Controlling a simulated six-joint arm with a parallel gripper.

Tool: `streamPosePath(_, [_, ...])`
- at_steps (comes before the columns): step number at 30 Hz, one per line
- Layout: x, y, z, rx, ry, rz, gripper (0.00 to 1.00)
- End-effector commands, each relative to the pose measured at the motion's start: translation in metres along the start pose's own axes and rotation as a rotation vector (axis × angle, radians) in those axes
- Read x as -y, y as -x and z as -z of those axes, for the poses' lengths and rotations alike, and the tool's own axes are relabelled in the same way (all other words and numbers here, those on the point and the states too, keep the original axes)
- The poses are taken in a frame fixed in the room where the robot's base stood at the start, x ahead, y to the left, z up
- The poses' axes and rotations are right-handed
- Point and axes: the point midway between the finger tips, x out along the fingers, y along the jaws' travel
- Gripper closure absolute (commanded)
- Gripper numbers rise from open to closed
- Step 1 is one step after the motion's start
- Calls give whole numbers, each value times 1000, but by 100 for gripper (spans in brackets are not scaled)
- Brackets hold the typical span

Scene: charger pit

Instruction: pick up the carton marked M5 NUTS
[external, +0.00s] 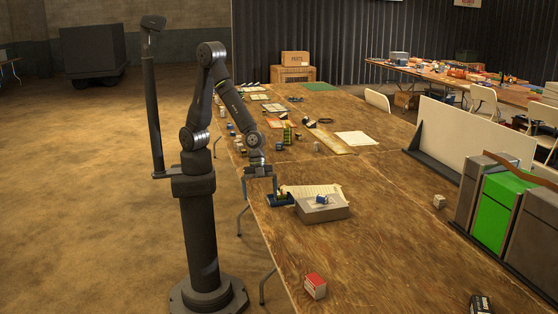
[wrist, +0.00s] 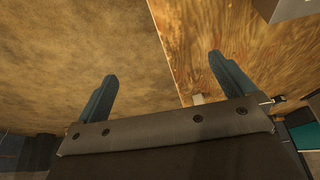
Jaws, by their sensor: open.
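No marking M5 NUTS is legible in either view, so I cannot tell which carton bears it. A red and white carton (external: 315,286) stands near the table's front edge. A small whitish carton (external: 439,201) stands at the right, and a small blue and white one (external: 322,199) sits on a grey box. My gripper (external: 260,183) is above the table's left edge, beside the grey box. In the wrist view my gripper (wrist: 160,70) has its two fingers spread wide, with nothing between them but floor and the table edge.
Several small items crowd the far table. A white panel (external: 470,140) and green and grey bins (external: 505,210) line the right. The wooden table (external: 385,260) is bare at front centre.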

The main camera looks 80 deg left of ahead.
Motion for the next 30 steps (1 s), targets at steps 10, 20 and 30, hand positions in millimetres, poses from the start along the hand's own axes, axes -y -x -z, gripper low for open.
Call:
streamPosePath(10, [0,0,0,0,0,0,38])
streamPosePath(20, [6,-4,14,-4,1,-2,38])
streamPosePath(30, [47,-42,154,-15,47,-15,38])
